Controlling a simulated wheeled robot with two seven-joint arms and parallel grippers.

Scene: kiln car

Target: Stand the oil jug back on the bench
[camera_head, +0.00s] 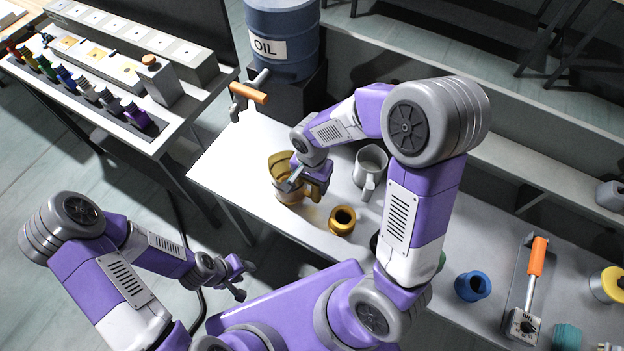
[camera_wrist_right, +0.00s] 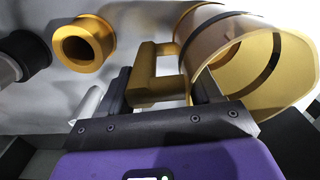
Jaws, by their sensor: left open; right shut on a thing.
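The oil jug (camera_head: 279,166), a gold, wide-mouthed jug with a dark band, is at the bench's (camera_head: 226,166) left part. My right gripper (camera_head: 296,184) is shut on its handle. In the right wrist view the jug (camera_wrist_right: 285,75) is at the right, with its squared handle (camera_wrist_right: 147,65) between the fingers (camera_wrist_right: 160,88). The jug looks roughly upright; its base is partly hidden, so I cannot tell if it touches the bench. My left gripper (camera_head: 238,278) is open and empty, off the bench's front edge.
A blue oil drum (camera_head: 283,45) with an orange-handled tap (camera_head: 249,93) stands behind the jug. A grey jug (camera_head: 371,163) and a gold ring-shaped piece (camera_head: 342,219) are close on the right. A blue pot (camera_head: 473,286) is further right. Bench left of the jug is clear.

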